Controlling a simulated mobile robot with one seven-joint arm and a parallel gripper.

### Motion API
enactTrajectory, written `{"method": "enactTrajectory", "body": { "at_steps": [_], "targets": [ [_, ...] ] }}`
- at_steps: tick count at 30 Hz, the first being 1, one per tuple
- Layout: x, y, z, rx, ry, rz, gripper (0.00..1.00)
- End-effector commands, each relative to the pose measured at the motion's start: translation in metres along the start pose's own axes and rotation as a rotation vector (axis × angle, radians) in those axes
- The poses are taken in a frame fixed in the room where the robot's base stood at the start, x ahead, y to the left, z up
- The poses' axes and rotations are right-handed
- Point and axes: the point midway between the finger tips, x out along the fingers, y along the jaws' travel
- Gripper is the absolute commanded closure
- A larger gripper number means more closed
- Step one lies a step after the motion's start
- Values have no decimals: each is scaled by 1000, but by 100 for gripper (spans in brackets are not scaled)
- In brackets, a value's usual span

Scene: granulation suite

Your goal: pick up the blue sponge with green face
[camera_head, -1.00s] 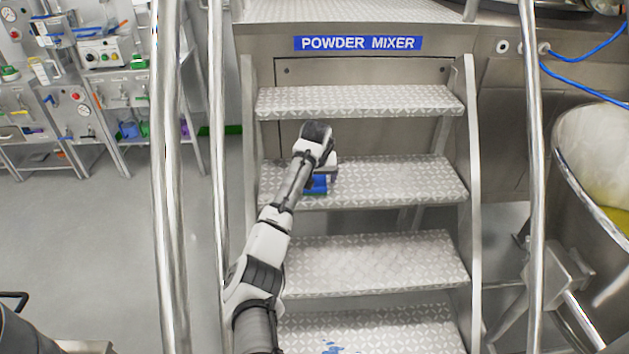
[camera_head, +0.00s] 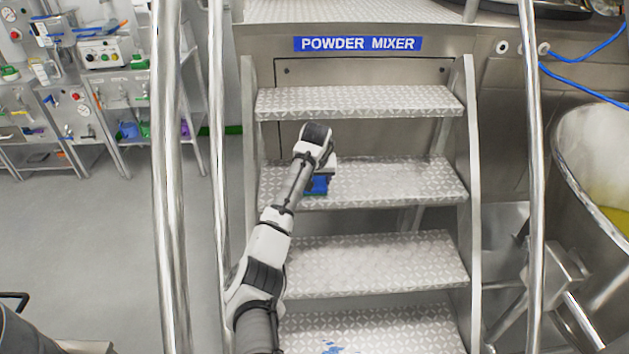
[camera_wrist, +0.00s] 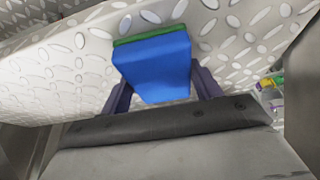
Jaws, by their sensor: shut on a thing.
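The blue sponge with a green face (camera_wrist: 155,65) is between the two dark fingers of my gripper (camera_wrist: 162,88) in the wrist view. Its green face shows as a thin strip along the far edge. In the head view the sponge (camera_head: 317,185) shows below my wrist, at the left part of the second step from the top (camera_head: 400,182). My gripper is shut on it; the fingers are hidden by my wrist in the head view. I cannot tell whether the sponge still touches the step.
Steel handrails (camera_head: 222,150) stand left and right (camera_head: 535,150) of the stairs. The step above (camera_head: 380,100) is close beyond my wrist. The rest of the sponge's step is clear. Blue stains (camera_head: 335,348) mark the lowest visible step.

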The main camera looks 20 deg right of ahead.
Motion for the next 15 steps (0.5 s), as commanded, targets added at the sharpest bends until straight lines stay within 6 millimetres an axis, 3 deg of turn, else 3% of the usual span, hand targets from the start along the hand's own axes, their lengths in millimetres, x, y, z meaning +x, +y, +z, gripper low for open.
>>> {"method": "enactTrajectory", "body": {
  "at_steps": [7, 11, 15],
  "targets": [
    [-4, -1, -2, 0, 2, -2, 58],
    [-22, 0, -10, 0, 3, 0, 58],
    [-54, 1, -24, 0, 6, 1, 58]
  ]
}}
